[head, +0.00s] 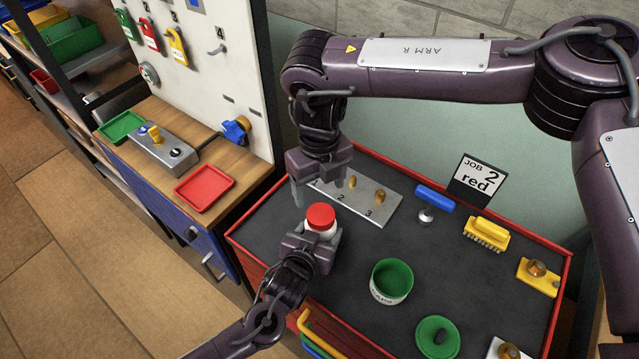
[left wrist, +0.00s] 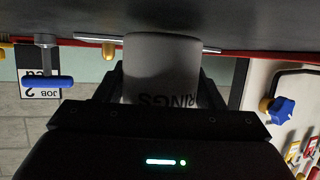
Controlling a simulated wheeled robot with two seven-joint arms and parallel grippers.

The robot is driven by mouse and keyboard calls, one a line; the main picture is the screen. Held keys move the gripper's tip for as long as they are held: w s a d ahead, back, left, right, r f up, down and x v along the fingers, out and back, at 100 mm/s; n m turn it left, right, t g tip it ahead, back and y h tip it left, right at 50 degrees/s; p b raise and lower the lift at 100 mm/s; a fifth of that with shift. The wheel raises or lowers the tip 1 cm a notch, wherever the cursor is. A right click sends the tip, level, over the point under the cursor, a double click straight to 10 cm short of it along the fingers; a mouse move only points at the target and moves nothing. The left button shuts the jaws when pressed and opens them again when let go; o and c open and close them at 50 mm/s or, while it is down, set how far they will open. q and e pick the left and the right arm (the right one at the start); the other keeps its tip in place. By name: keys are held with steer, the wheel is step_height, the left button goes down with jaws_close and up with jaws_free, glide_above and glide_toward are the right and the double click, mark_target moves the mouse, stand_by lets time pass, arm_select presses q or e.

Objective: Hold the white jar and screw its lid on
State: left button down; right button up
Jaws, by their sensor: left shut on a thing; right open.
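A white jar (head: 321,234) stands on the dark top of the cart, with a red lid (head: 320,216) on its mouth. I cannot tell how tightly the lid sits. My left gripper (head: 314,243) is shut on the jar's body from the near side. In the left wrist view, the jar (left wrist: 160,70) appears upside down between the fingers, with dark lettering ending in "RINGS"; the lid is not in that view. My right gripper (head: 320,187) is open and points down, above and slightly behind the red lid, apart from it.
A grey plate (head: 375,211) with small brass parts lies behind the jar. A green-lined pot (head: 392,281), green lid (head: 437,337), blue-handled tool (head: 434,198), yellow brush (head: 486,234) and "JOB 2 red" card (head: 477,180) are on the cart. A red rim (head: 560,290) edges it.

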mark_target(320, 213)
steer(key=shift+s+f, duration=0.1)
steer(key=shift+f, duration=3.9)
